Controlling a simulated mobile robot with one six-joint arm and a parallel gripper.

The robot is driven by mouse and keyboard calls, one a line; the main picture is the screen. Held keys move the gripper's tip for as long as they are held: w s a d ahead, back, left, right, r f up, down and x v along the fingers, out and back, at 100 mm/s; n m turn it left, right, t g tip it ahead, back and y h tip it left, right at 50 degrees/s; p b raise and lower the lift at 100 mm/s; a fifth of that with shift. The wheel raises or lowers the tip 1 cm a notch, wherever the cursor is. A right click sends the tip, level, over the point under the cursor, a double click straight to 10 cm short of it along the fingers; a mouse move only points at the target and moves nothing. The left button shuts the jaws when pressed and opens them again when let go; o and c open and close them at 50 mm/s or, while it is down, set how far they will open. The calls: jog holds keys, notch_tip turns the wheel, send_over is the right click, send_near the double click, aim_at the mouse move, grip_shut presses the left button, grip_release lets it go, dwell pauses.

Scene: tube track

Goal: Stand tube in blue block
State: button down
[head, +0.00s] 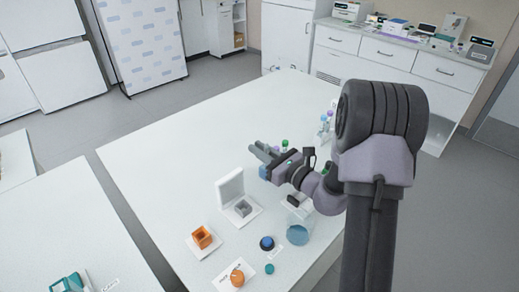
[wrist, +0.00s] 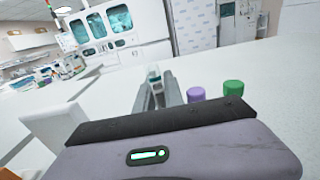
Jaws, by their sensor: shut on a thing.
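My gripper (head: 258,150) reaches left over the white table. In the wrist view its fingers (wrist: 155,90) are closed around a slim clear tube (wrist: 154,74), whose tip shows between them. Most of the tube is hidden, and it is too small to make out in the head view. A blue piece that looks like the blue block (head: 263,172) shows just below my gripper in the head view, partly covered by it. I cannot tell its height gap from the gripper. The blue block does not show in the wrist view.
An orange block (head: 201,238), a grey block (head: 243,208) beside a white upright panel (head: 229,186), a blue round knob (head: 267,243) and a beaker (head: 298,233) stand nearer. Purple (wrist: 196,94) and green (wrist: 233,88) caps are close right of my fingers. The table's left part is clear.

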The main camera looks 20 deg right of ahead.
jog(key=shift+f+b, duration=0.45)
jog(key=shift+f, duration=0.15)
jog(key=c, duration=1.4)
grip_release()
jog(key=shift+o, duration=0.2)
jog(key=p+v, duration=0.3)
jog(key=v, duration=1.4)
jog(key=shift+s, duration=0.2)
